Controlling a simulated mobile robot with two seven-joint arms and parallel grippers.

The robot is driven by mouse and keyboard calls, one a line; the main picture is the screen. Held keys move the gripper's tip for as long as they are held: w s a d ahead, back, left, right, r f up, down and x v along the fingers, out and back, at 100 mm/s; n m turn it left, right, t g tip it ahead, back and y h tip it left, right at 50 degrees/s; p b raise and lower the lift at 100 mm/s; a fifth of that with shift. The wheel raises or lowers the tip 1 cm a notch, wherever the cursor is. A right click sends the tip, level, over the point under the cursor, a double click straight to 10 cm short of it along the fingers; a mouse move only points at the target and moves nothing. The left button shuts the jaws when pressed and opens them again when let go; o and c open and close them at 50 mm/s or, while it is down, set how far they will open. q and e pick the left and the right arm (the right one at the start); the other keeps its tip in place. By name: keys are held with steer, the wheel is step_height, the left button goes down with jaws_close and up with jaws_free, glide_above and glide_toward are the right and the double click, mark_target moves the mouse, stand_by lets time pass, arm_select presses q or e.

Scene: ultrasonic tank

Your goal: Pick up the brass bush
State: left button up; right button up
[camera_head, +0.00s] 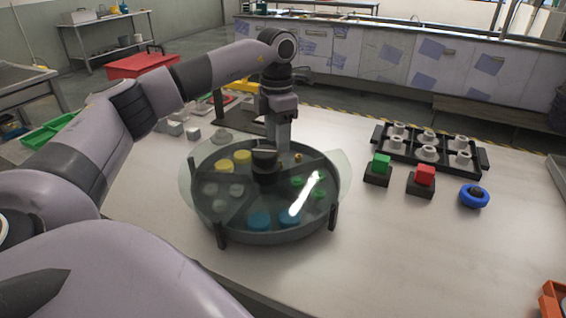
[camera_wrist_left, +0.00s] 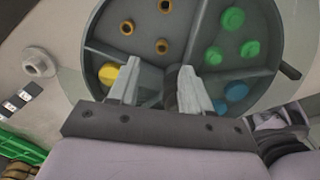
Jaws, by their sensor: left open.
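Several small brass bushes (camera_wrist_left: 162,46) lie in one compartment of the round grey tank (camera_wrist_left: 93,70) in the left wrist view. In the head view one brass bush (camera_head: 298,156) shows in the tank's back compartment; the others there are hidden behind my arm. My left gripper (camera_head: 283,150) points down at the back of the tank, just behind the dark centre hub (camera_head: 265,165). In the left wrist view my left gripper (camera_wrist_left: 158,75) has its fingers apart with nothing held between them. My right gripper is not in view.
A clear cover (camera_head: 341,180) extends past the tank's rim. Other compartments hold yellow (camera_head: 242,157), white, blue (camera_head: 259,221) and green pieces. A dark rack (camera_head: 483,158), green and red buttons (camera_head: 425,176) and a blue knob (camera_head: 474,195) stand right.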

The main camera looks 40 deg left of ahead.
arm_select(q)
step_height(320, 180, down, 6)
steer(key=shift+w+d+f+p, duration=0.1)
steer(key=shift+w+p, duration=0.05)
steer(key=shift+p, duration=0.2)
jaws_close()
